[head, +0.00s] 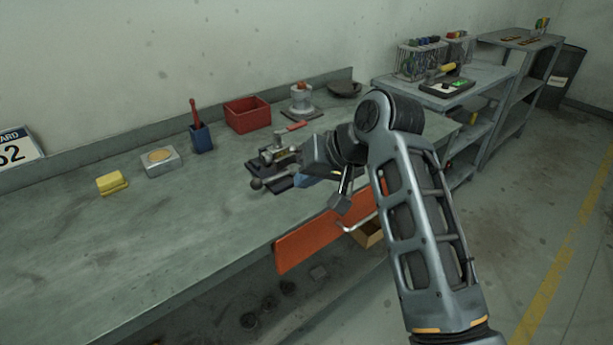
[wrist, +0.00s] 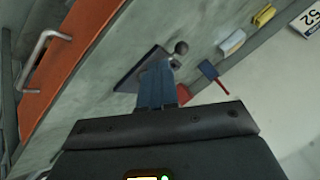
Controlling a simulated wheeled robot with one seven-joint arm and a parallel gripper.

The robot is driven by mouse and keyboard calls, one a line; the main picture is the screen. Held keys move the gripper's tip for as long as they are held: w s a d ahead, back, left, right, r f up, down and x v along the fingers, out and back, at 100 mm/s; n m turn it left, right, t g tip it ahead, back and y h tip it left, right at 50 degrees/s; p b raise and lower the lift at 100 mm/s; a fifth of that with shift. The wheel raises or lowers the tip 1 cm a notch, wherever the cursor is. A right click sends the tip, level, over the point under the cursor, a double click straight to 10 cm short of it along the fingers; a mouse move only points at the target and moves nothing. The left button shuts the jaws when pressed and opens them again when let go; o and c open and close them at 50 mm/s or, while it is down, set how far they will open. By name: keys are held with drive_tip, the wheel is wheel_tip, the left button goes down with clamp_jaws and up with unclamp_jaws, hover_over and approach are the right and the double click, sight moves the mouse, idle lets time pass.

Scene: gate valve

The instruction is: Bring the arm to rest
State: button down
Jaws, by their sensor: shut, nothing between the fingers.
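My gripper (wrist: 157,72) is shut and empty, its two blue-grey fingers together in the wrist view. In the head view my gripper (head: 303,180) is low over the front part of the bench, just right of the valve fixture (head: 272,168). The fixture has a dark base plate, grey metal parts, a round knob and a red lever (head: 291,128). My arm and gripper hide its right side. In the wrist view the dark plate (wrist: 135,72) and knob (wrist: 181,47) lie behind the fingers. I cannot tell whether the fingers touch the fixture.
On the bench (head: 150,230) stand a yellow block (head: 112,183), a grey box (head: 161,162), a blue cup (head: 201,138), a red bin (head: 248,115) and a grey fitting (head: 301,100). An orange drawer front (head: 320,235) is below. Shelving (head: 450,90) stands right. The bench's left front is clear.

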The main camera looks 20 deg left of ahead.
drive_tip(key=s+d+f+m+t, duration=0.2)
drive_tip(key=s+d+f, duration=0.1)
drive_tip(key=d+f, duration=0.3)
drive_tip(key=s+d+f+m+t, duration=0.15)
drive_tip(key=d+f, duration=0.25)
drive_tip(key=f, duration=0.4)
drive_tip(key=s+d+f+m+t+h, duration=0.1)
drive_tip(key=s+d+f+t, duration=0.1)
drive_tip(key=s+d+f, duration=0.35)
drive_tip(key=s+d+f+m+t+h, duration=0.1)
drive_tip(key=s+d+f+m+t, duration=0.1)
drive_tip(key=s+d, duration=0.6)
drive_tip(key=s+d+r+t+h, duration=0.2)
drive_tip(key=s+d, duration=0.4)
drive_tip(key=s, duration=0.1)
drive_tip(key=s+d+r+t+h, duration=0.1)
drive_tip(key=s+d+r, duration=0.2)
drive_tip(key=s+d, duration=0.45)
drive_tip(key=s+d+r+t+h, duration=0.2)
drive_tip(key=s+d+r, duration=0.3)
drive_tip(key=s+r, duration=0.6)
drive_tip(key=shift+s+r+t+h, duration=0.3)
drive_tip(key=shift+r+t+h, duration=0.1)
drive_tip(key=shift+r, duration=0.55)
